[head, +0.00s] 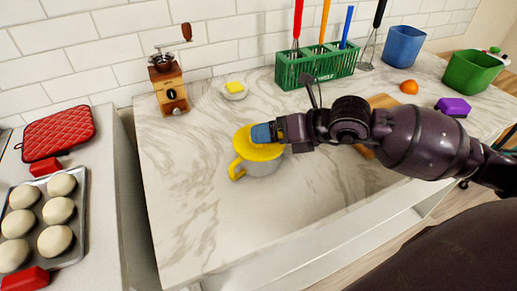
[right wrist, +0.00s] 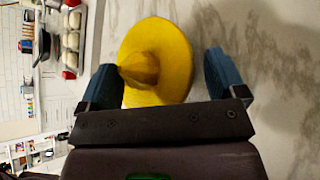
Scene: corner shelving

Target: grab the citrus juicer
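The citrus juicer (head: 262,163) stands upright on the marble counter, with a yellow top, a pale grey body and a yellow handle at its left. My right gripper (head: 265,133) reaches in from the right and is at the juicer's top, hiding part of it. In the right wrist view the blue fingers of the right gripper (right wrist: 163,75) are spread wide, with the yellow top (right wrist: 172,45) between them. A gap shows at the right finger; whether the left finger touches the yellow part I cannot tell. My left gripper is not in view.
A coffee grinder (head: 169,88) and a small bowl with a yellow block (head: 234,91) stand behind. A green utensil rack (head: 317,67) is at the back wall. An orange (head: 409,87) and a purple block (head: 453,107) lie right. The counter before the juicer is clear.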

